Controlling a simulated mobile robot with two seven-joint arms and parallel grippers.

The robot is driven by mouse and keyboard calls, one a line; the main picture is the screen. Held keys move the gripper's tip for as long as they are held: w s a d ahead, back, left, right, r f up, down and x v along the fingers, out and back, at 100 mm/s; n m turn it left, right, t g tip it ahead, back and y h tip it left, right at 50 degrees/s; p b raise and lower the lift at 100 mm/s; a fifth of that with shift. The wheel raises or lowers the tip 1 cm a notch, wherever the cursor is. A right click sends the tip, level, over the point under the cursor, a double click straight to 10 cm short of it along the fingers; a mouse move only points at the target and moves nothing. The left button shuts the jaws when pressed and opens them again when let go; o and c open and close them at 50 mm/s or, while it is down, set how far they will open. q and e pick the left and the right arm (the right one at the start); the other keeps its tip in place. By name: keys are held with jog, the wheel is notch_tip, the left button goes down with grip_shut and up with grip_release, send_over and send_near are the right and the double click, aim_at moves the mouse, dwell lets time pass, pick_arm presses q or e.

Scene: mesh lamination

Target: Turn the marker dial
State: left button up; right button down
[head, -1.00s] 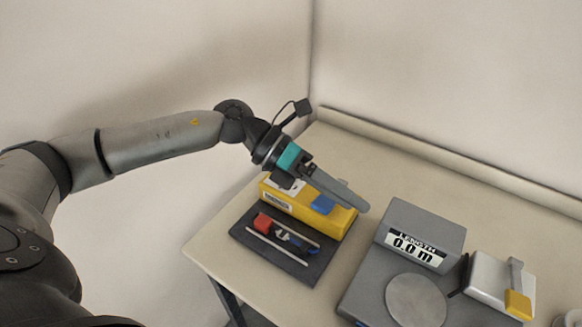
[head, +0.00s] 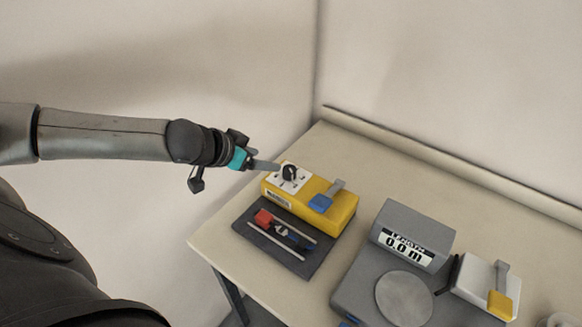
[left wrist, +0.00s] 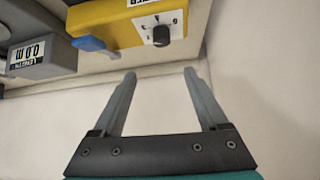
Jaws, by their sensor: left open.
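The yellow marker box (head: 325,200) stands on the table with a blue lever pad (head: 320,203) on it. Its black dial (head: 290,173) sits on a white marked plate at the box's left end. The dial (left wrist: 161,36) also shows in the left wrist view, on the white plate of the yellow box (left wrist: 110,28). My left gripper (head: 268,165) is just left of the dial in the head view. In the left wrist view its two fingers (left wrist: 157,80) are spread apart, empty, with the dial beyond their tips. My right gripper is not in view.
A dark tray (head: 268,247) with a red-and-blue tool lies in front of the box. A grey device (head: 350,290) with a "LENGTH 0.0 m" display and a round plate stands to the right, beside a smaller unit (head: 478,277) with a yellow-tipped lever. Walls rise behind the table.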

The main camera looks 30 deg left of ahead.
aim_at(289, 169)
pick_arm(q)
jog(key=x, duration=0.5)
jog(key=b+x, duration=0.1)
jog(key=x, duration=0.4)
jog(key=b+x, duration=0.1)
jog(key=x, duration=0.4)
jog(key=shift+s+a+f, duration=0.3)
jog(key=shift+a+f, duration=0.05)
jog(key=shift+f, duration=0.1)
grip_shut()
